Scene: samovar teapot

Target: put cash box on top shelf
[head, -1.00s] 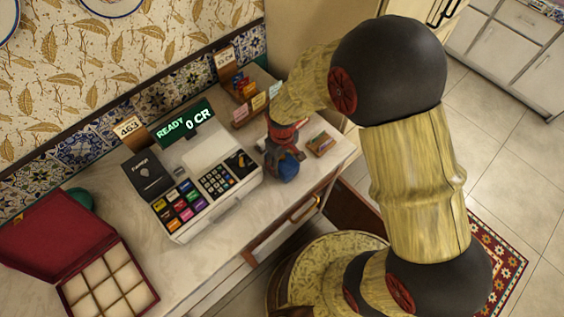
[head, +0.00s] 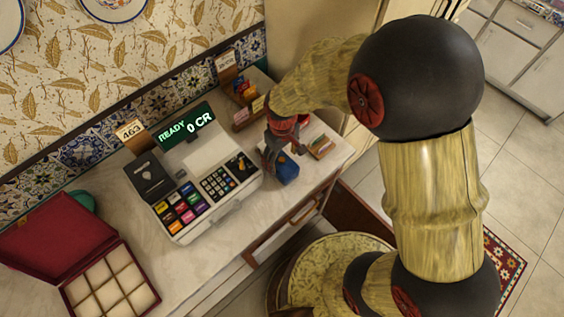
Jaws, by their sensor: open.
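A small blue object (head: 287,170), which looks like the cash box, sits on the counter (head: 331,170) right of the cash register. My gripper (head: 277,157) is open at the blue object's left and upper side, pointing down. The fingers partly cover it, and I cannot tell whether they touch it. The top shelf cannot be made out in this view.
The cash register (head: 208,185) stands close left of my gripper. A card rack (head: 245,110) is behind it and a small wooden tray (head: 321,145) to its right. An open red compartment box (head: 60,235) lies at lower left.

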